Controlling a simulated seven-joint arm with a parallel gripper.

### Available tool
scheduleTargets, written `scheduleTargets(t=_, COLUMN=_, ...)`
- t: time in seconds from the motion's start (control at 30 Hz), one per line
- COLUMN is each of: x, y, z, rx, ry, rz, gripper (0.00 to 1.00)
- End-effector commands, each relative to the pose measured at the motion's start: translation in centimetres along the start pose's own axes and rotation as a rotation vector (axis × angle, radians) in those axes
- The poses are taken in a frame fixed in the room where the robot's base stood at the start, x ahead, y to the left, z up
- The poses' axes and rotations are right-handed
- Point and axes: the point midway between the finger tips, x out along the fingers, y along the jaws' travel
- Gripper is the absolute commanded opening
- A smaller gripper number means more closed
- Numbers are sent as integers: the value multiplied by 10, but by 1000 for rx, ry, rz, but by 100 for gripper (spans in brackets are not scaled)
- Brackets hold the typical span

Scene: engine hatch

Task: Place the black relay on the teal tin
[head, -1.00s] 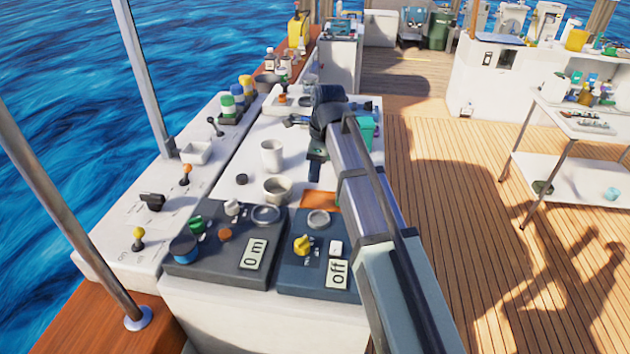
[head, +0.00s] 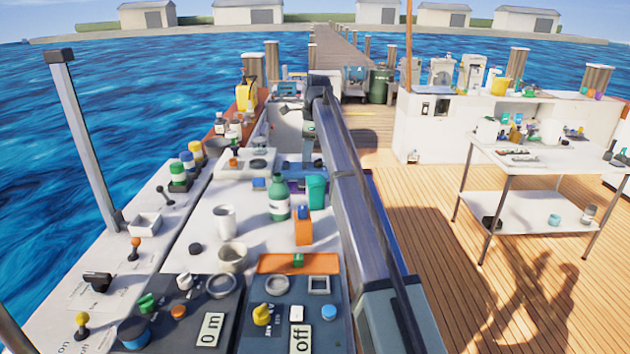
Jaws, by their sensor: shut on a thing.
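The teal tin (head: 316,192) stands on the white worktop, just left of my arm and right of a green bottle (head: 279,198). My gripper (head: 307,158) is beyond the tin toward the back of the worktop, partly hidden by my own arm. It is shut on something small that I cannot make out. I cannot clearly pick out the black relay. A small round black piece (head: 195,248) lies at the left of the worktop.
An orange box (head: 303,227) stands in front of the tin, with an orange tray (head: 297,263) nearer. A white mug (head: 224,221) and a cream cup (head: 232,257) stand left. Control panels (head: 195,312) fill the front. Bare worktop shows left of the bottle.

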Motion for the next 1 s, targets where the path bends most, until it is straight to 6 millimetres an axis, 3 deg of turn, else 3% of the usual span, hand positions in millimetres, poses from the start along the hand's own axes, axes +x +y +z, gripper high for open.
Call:
scheduleTargets(t=0.03, x=-8, y=-16, z=-5, rx=0, ry=0, rz=0, gripper=0)
scheduleTargets(t=0.1, x=-14, y=-28, z=-13, rx=0, ry=-1, rz=0, gripper=0)
scheduleTargets(t=0.33, x=-18, y=-42, z=-24, rx=-2, ry=-1, rz=2, gripper=0)
scheduleTargets(t=0.7, x=33, y=-42, z=-33, rx=-2, ry=-1, rz=2, gripper=0)
scheduleTargets(t=1.0, x=58, y=-42, z=-36, rx=-1, ry=-1, rz=2, gripper=0)
